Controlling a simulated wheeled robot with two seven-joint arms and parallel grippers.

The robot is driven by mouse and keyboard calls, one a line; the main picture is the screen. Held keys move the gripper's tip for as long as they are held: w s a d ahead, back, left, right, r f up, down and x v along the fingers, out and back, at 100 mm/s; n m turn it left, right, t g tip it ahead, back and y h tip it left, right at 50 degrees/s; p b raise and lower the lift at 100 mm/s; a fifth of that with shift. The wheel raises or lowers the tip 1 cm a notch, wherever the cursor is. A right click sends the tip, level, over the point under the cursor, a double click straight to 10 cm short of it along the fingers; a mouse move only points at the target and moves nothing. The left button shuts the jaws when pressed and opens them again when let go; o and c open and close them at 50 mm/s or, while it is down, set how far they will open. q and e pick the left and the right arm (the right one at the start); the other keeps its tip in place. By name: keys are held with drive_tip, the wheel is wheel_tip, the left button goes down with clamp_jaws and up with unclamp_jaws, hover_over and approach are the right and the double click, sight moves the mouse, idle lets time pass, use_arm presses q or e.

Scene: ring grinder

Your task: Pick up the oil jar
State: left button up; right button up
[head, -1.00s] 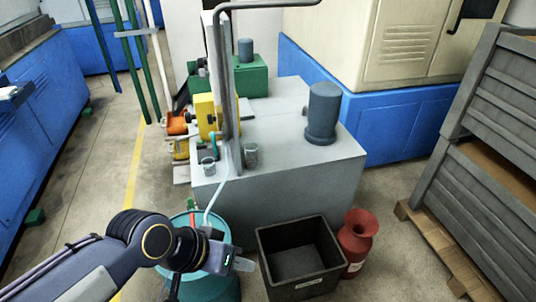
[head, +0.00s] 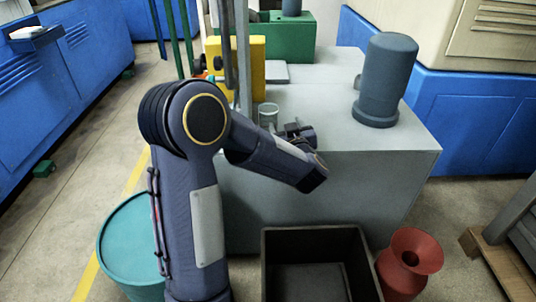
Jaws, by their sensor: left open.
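A small greenish-grey jar (head: 268,114), apparently the oil jar, stands upright on the light grey machine top (head: 330,132), just right of a vertical post. No label is readable. My left arm bends across the middle of the head view. Its gripper (head: 291,131) is small and dark, partly hidden by my own wrist, and is open. It is just right of the jar and slightly nearer to me, apparently apart from it. A second small jar seen earlier is hidden now. My right gripper is not in view.
A grey upright cylinder (head: 385,80) stands right of the jar on the machine top. The vertical post (head: 242,65) rises close to its left. Below are a black bin (head: 315,236), a red flared vessel (head: 408,262) and a teal drum (head: 130,245).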

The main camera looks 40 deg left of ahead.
use_arm(q)
drive_tip(key=a+f+g+y, duration=0.1)
drive_tip(key=a+f+g+y+b, duration=0.1)
drive_tip(key=f, duration=0.1)
drive_tip(key=f+n+g+y+b, duration=0.1)
drive_tip(key=f, duration=0.1)
drive_tip(key=shift+s+a+f, duration=0.1)
drive_tip(key=shift+s+a, duration=0.15)
drive_tip(key=shift+a, duration=0.15)
drive_tip(key=b+x, duration=0.2)
drive_tip(key=x, duration=0.3)
drive_tip(key=shift+w+a, duration=0.55)
drive_tip(key=shift+a, duration=0.15)
drive_tip(key=c, duration=0.7)
drive_tip(key=shift+c, duration=0.2)
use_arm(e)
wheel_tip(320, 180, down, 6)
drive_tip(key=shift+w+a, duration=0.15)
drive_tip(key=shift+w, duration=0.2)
use_arm(q)
drive_tip(key=shift+r, duration=0.3)
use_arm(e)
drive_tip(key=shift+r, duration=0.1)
